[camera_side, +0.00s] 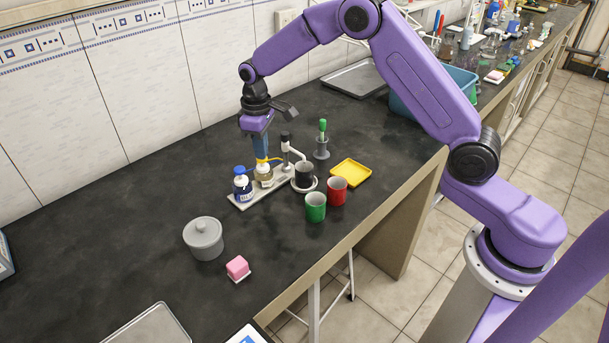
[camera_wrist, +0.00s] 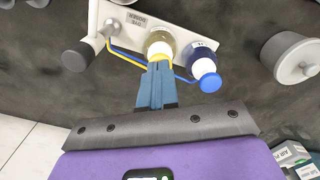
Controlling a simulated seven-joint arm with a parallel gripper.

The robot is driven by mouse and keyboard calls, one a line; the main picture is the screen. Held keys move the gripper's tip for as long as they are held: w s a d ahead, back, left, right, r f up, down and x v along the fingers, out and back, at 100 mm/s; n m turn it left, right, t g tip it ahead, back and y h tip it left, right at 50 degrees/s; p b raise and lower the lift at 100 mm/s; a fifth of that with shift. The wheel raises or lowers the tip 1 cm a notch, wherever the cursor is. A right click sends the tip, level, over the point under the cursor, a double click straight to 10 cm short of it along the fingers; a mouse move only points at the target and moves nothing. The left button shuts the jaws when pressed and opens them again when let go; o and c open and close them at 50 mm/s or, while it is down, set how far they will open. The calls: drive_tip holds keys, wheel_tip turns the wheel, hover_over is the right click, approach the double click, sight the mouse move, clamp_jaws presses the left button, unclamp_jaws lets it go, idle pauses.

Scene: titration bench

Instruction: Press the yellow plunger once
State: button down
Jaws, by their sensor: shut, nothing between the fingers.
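The yellow plunger (camera_wrist: 160,52) tops a pale bottle on a light rack and has a yellow tube running left. In the side view the yellow plunger (camera_side: 262,161) shows just below my fingertips. My gripper (camera_side: 261,155) points down over it, its blue fingers shut with nothing between them. In the wrist view the fingertips (camera_wrist: 159,66) lie at the plunger's near edge; I cannot tell whether they touch it. A bottle with a blue plunger (camera_wrist: 208,81) stands beside it, also in the side view (camera_side: 242,184).
A dark cup (camera_side: 304,176) sits on a round stand at the rack's right end. Green (camera_side: 315,208) and red (camera_side: 337,191) mugs, a yellow tray (camera_side: 351,173) and a green-handled tool (camera_side: 322,138) are to the right. A grey lidded pot (camera_side: 203,239) and pink block (camera_side: 237,267) stand nearer.

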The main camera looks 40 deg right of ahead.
drive_tip(key=shift+f, duration=0.5)
drive_tip(key=shift+r, duration=1.5)
wheel_tip(320, 180, up, 6)
idle(0.5)
